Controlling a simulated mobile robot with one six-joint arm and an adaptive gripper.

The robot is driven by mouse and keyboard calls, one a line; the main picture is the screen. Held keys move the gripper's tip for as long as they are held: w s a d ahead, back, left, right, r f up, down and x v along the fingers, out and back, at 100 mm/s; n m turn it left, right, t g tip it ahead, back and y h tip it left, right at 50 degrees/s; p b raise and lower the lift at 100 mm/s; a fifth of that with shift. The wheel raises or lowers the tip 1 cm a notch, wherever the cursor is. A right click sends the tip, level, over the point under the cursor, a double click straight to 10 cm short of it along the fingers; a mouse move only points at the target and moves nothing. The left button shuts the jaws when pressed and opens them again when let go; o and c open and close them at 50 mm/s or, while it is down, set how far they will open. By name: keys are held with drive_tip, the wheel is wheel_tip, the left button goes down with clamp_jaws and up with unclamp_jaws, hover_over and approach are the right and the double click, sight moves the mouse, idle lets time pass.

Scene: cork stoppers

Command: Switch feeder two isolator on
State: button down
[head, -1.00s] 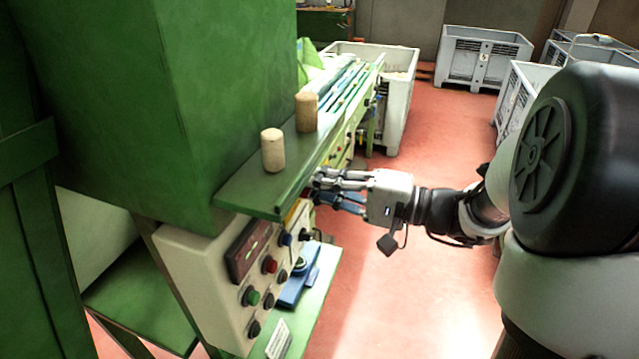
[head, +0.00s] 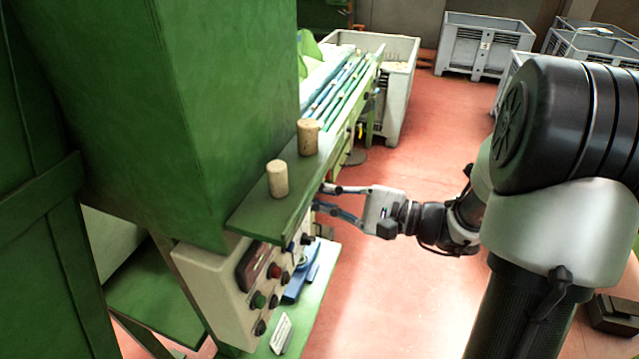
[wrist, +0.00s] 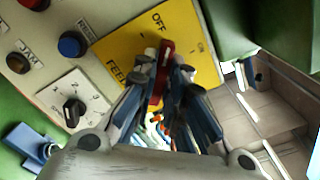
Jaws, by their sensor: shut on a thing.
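The isolator's yellow plate (wrist: 115,62) shows in the wrist view, with OFF lettering at its top, a partly legible FEEDER label and a mark at its right. Its red handle (wrist: 167,58) stands out from the plate, its upper end just below OFF. My gripper (wrist: 168,88) is shut on the red handle, with a finger at each side. In the head view my gripper (head: 318,198) reaches in from the right, at the panel's far side under the green shelf. The handle is hidden there.
The cream control panel (head: 215,290) carries buttons and knobs, including a blue button (wrist: 72,45) and a black selector (wrist: 73,110) beside the plate. Two corks (head: 277,179) (head: 308,136) stand on the green shelf (head: 262,215) above. Red floor is open to the right.

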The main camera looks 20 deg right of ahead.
drive_tip(key=m+p, duration=0.9)
drive_tip(key=m, duration=0.1)
drive_tip(key=shift+p, duration=0.3)
idle(0.4)
drive_tip(key=c, duration=1.6)
unclamp_jaws()
drive_tip(key=shift+c, duration=0.2)
drive_tip(key=v, duration=1.2)
